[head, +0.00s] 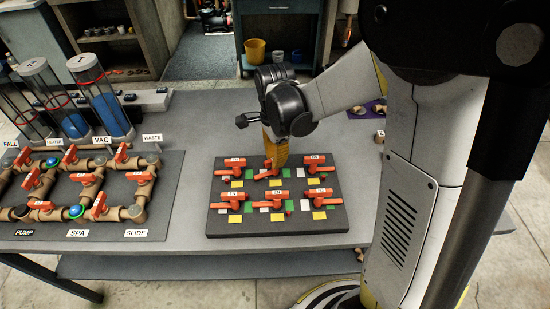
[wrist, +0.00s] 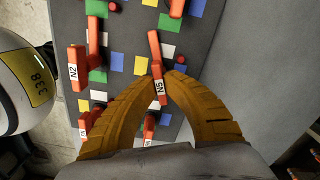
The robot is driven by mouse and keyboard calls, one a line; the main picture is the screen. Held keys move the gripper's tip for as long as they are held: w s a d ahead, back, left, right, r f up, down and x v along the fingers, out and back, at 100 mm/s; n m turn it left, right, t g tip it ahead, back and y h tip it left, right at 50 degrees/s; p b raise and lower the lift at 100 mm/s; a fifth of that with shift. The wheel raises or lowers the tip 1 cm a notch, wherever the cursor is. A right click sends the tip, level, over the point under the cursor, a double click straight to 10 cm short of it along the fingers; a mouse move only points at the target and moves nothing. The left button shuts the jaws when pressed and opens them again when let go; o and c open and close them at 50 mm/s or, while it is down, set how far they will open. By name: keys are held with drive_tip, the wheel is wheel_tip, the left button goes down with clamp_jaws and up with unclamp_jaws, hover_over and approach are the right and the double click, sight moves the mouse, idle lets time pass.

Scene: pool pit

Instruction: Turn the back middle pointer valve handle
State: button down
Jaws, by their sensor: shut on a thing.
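A dark board (head: 225,232) on the table carries two rows of three orange pointer valve handles. The back middle handle (head: 263,176) is partly hidden under my gripper (head: 274,164); its pointer end shows on the left and looks slightly angled compared with its neighbours. In the wrist view, this handle (wrist: 154,50) with a small white label lies between the yellow-brown fingertips of my gripper (wrist: 165,76). The fingers are shut on it, pointing down from above.
Neighbouring handles at back left (head: 231,164) and back right (head: 315,160) sit close by. A pipe panel (head: 160,218) with orange valves and clear cylinders stands at left.

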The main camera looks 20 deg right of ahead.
drive_tip(key=n, duration=0.6)
drive_tip(key=shift+n, duration=0.3)
drive_tip(key=n, duration=0.6)
drive_tip(key=shift+n, duration=0.3)
drive_tip(key=c, duration=1.5)
unclamp_jaws()
wheel_tip(320, 180, up, 12)
